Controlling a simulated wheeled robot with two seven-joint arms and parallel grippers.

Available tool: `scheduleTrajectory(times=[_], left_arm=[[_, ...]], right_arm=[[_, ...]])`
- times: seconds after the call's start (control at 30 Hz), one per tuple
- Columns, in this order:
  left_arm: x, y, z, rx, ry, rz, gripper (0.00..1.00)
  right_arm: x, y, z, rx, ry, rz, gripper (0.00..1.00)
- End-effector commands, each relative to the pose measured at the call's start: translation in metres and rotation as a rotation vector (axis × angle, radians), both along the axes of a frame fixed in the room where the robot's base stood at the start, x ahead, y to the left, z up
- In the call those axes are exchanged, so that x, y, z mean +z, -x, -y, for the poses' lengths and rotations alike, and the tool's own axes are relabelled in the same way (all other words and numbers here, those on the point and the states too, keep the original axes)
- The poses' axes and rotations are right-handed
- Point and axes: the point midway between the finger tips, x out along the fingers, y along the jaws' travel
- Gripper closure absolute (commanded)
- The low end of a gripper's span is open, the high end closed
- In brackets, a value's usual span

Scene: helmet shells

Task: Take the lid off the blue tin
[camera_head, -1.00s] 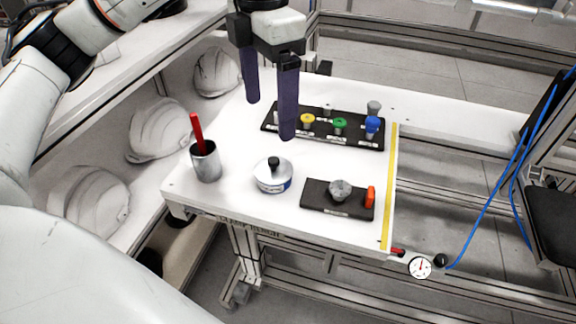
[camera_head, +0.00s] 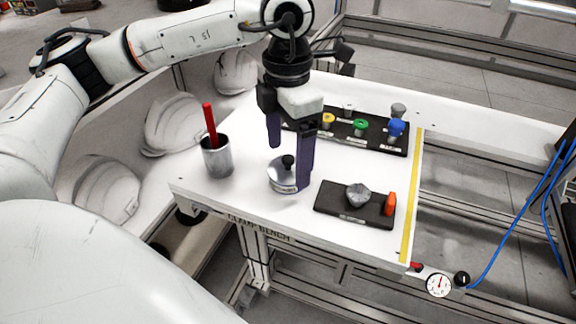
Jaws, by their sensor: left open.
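The tin (camera_head: 281,186) stands upright on the white bench. Its side shows a blue and white band, partly hidden by my gripper. A silver lid (camera_head: 276,171) with a black knob (camera_head: 288,161) sits on top of it. My left gripper (camera_head: 287,168) points down with its fingers apart. One finger is behind and left of the knob, the other at the tin's right side. I cannot tell whether either finger touches the lid. My right gripper is not in view.
A metal cup (camera_head: 217,158) with a red-handled tool (camera_head: 210,122) stands left of the tin. A dark block (camera_head: 335,211) with a grey knob and an orange piece lies to the right. A black rack (camera_head: 378,142) with coloured knobs is behind. White helmet shells (camera_head: 172,124) are at left.

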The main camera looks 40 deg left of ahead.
Motion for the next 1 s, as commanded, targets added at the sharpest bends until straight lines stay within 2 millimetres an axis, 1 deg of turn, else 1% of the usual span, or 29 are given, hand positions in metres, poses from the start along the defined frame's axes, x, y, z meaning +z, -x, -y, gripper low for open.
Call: scheduleTrajectory(times=[0.03, 0.1, 0.3, 0.33, 0.47, 0.5, 0.57, 0.6, 0.87, 1.0], left_arm=[[-0.0050, 0.0004, -0.0003, 0.000, 0.000, -0.001, 0.19], [-0.0081, 0.0003, -0.0001, 0.000, 0.000, 0.000, 0.19], [-0.0088, 0.0001, 0.0002, -0.001, 0.000, 0.001, 0.19], [-0.0088, 0.0001, 0.0002, -0.001, 0.000, 0.001, 0.21], [-0.0086, 0.0001, 0.0002, -0.001, 0.000, 0.001, 0.43], [-0.0086, 0.0001, 0.0002, -0.001, 0.000, 0.001, 0.50], [-0.0085, 0.0001, 0.0002, -0.001, 0.000, 0.001, 0.60], [-0.0085, 0.0001, 0.0002, -0.001, 0.000, 0.001, 0.63], [-0.0081, 0.0000, 0.0002, -0.001, 0.000, 0.001, 0.63], [0.0007, -0.0007, 0.0002, -0.001, 0.001, 0.003, 0.63]], right_arm=[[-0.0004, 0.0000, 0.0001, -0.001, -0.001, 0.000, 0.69], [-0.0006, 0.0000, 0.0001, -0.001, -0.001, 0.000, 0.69], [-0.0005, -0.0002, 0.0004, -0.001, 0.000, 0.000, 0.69], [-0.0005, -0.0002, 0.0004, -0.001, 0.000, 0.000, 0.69], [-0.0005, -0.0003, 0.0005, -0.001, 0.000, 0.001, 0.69], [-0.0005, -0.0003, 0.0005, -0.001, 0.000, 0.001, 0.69], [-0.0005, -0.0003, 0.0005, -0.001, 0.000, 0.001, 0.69], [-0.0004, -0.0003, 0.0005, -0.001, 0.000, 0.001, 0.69], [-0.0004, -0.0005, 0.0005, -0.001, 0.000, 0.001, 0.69], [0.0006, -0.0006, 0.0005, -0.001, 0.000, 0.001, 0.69]])
